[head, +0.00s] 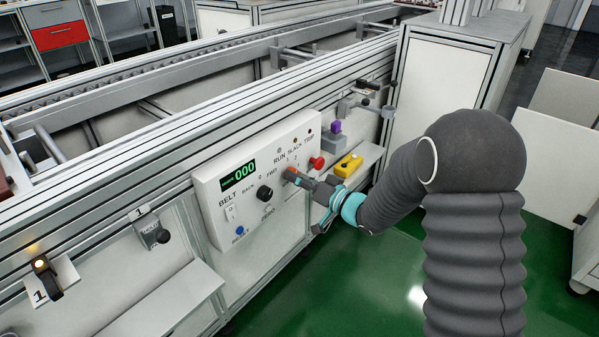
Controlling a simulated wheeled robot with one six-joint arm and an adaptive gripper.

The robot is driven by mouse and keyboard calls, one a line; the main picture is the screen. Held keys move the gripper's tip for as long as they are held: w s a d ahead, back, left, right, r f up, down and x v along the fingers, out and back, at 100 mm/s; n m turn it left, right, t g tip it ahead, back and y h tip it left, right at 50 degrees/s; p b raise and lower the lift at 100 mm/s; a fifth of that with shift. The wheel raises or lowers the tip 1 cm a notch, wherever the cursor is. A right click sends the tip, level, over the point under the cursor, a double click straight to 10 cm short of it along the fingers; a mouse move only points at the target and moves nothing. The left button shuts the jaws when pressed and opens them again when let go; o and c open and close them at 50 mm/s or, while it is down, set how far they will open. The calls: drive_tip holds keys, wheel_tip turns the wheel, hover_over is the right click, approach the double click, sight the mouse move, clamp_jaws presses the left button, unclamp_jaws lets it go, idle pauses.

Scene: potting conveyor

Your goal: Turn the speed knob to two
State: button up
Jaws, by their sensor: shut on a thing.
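The white control panel (213,187) is fixed to the side of the conveyor and has a green display (239,174) reading 000. My gripper (291,175) reaches in from the right to the panel's right half. Its jaws are shut on the speed knob, which the fingers hide almost wholly, so its pointer setting cannot be read. Small scale marks show just above the fingers. A black selector knob (265,193) with BACK and FWD labels sits to the left of my gripper, clear of it.
A red button (317,163) sits close right of my gripper. A white rocker switch (231,213) and a blue button (239,230) are at the panel's left. Green floor is open below.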

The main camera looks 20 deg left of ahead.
drive_tip(key=shift+a+r+m+p, duration=0.1)
drive_tip(key=shift+m+p, duration=1.15)
drive_tip(key=shift+m, duration=0.55)
drive_tip(key=o, duration=1.1)
drive_tip(key=shift+s+a, duration=0.1)
drive_tip(key=shift+o, duration=0.2)
drive_tip(key=shift+d, duration=0.2)
drive_tip(key=v, duration=1.2)
